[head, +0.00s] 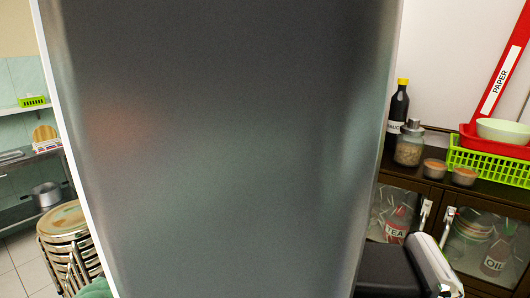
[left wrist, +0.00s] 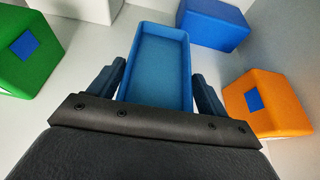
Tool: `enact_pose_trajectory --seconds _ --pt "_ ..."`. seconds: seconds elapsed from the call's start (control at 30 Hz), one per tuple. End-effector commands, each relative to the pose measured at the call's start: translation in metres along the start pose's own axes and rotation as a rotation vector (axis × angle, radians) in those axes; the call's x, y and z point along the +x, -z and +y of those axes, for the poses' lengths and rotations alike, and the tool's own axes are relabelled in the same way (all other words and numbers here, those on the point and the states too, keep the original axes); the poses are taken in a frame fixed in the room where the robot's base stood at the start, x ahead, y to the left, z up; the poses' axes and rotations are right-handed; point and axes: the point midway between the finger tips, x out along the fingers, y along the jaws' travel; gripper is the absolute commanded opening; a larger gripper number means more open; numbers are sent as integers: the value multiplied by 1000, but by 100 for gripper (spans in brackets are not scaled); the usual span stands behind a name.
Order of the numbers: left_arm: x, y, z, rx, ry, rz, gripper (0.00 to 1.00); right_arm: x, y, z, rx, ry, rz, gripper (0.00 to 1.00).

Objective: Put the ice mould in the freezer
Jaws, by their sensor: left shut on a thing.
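The blue ice mould (left wrist: 160,62), a rectangular open tray, is in the left wrist view. My left gripper (left wrist: 157,85) is shut on it, with one finger against each long side. The mould is inside a pale, white-walled space that looks like the freezer interior (left wrist: 85,50). I cannot tell whether the mould touches the floor there. In the head view a large grey panel (head: 220,150), which looks like the freezer's door, fills the middle and hides my left gripper and the mould.
Around the mould are a green box (left wrist: 28,50) at left, a blue box (left wrist: 213,24) at the far right and an orange box (left wrist: 262,103) close at right. A dark cabinet (head: 490,198) with bottles and a green basket (head: 485,160) is at right; stacked stools (head: 65,235) are at left.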

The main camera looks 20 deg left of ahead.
Motion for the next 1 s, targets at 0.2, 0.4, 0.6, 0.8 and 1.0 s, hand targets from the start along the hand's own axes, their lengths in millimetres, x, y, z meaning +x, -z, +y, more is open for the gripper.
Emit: enact_pose_trajectory --seconds 0.2,0.4,0.6,0.8,1.0 --pt "1 -1 1 1 0 -2 44 -2 1 -1 0 1 -1 60" --pt "1 -1 1 0 0 -2 44 -2 0 0 0 1 0 60" --pt "2 0 1 0 0 -2 44 -1 0 0 0 0 0 60" --pt "3 4 1 0 0 -2 44 2 0 0 0 0 0 60" --pt "4 6 1 0 0 -2 44 5 0 0 0 0 0 60"
